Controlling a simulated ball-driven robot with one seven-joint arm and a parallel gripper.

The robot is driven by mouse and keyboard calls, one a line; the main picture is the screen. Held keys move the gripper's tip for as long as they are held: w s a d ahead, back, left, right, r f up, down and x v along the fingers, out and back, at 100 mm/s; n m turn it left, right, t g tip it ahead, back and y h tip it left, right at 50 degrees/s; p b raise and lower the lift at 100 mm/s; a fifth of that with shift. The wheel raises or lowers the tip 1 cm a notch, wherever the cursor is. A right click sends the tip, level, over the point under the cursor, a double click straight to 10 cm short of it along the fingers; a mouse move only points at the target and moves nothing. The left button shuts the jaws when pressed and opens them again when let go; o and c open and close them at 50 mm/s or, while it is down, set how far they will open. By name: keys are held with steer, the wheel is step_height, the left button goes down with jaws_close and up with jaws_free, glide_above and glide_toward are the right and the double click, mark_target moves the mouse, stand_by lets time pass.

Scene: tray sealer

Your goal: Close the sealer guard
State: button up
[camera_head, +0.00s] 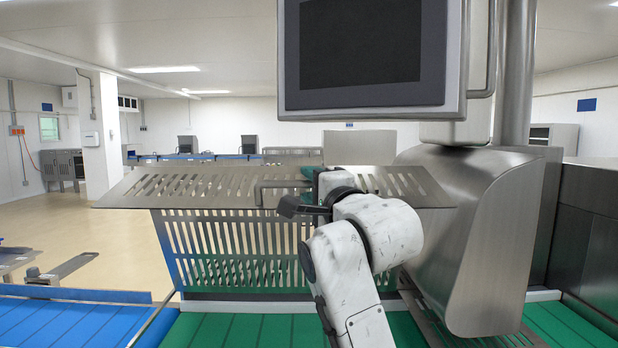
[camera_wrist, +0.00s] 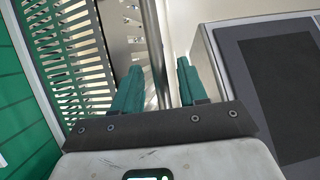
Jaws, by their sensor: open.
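The sealer guard (camera_head: 205,188) is a slotted metal panel standing out over the green conveyor, with a second slotted panel below it. Its bar handle (camera_head: 268,184) is on the upper panel, left of my gripper (camera_head: 314,176). My arm hides part of the guard's middle. In the wrist view, the two green fingers of my gripper (camera_wrist: 157,84) are apart. A metal bar (camera_wrist: 154,40), which looks like the guard handle, runs between them. I cannot tell if the fingers touch it. The slotted guard (camera_wrist: 62,45) also shows at the left there.
A dark monitor (camera_head: 361,45) hangs above the guard, and its frame also shows in the wrist view (camera_wrist: 222,60). A curved metal housing (camera_head: 490,235) stands close on the right. A blue belt (camera_head: 70,322) is at lower left. Open floor (camera_head: 75,245) lies to the left.

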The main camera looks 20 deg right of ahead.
steer(key=shift+w, duration=0.75)
jaws_close()
